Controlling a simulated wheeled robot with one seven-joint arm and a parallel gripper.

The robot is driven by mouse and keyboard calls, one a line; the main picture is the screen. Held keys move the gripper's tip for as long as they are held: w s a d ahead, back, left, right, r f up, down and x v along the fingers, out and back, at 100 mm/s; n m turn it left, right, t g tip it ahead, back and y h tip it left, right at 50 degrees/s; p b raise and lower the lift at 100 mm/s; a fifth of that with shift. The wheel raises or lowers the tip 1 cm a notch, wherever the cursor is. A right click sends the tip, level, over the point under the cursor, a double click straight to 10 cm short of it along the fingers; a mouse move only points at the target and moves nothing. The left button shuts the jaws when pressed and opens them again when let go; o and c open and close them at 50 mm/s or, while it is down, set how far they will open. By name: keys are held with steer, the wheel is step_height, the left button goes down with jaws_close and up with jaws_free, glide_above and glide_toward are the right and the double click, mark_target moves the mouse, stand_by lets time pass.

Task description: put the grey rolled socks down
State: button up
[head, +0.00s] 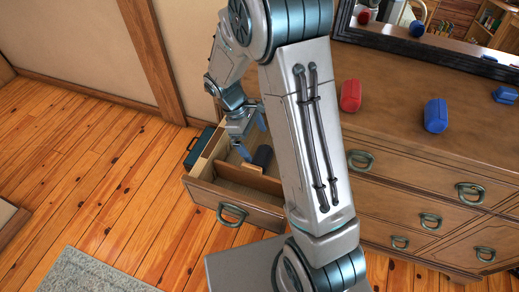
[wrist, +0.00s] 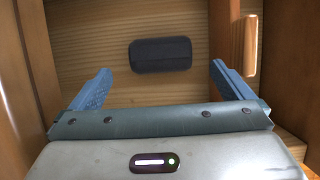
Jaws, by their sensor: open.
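The grey rolled socks (wrist: 160,55) lie as a dark, rounded bundle on the wooden floor of the open drawer (head: 228,188). In the head view the bundle (head: 262,156) shows inside the drawer, partly beside my arm. My gripper (wrist: 160,85) is open above the drawer, its two blue fingers spread wide. The socks lie ahead of the fingertips, between their lines and apart from them. My gripper also shows in the head view (head: 252,138).
A wooden divider (head: 248,178) crosses the drawer. The dresser top (head: 395,95) holds a red roll (head: 351,95), a blue roll (head: 436,115) and a blue item (head: 505,95) before a mirror. A dark green case (head: 199,148) stands beside the drawer. Open floor lies left.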

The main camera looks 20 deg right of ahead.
steer(key=s+d+r+m+t+y, duration=0.2)
steer(key=s+r+m+t, duration=0.3)
steer(key=s+r+m, duration=0.6)
steer(key=shift+s+r+t+y, duration=0.3)
steer(key=shift+s+r+y, duration=0.6)
steer(key=shift+s+r, duration=1.6)
steer(key=shift+w+d+r, duration=0.1)
steer(key=shift+w+r, duration=0.3)
steer(key=shift+r, duration=0.05)
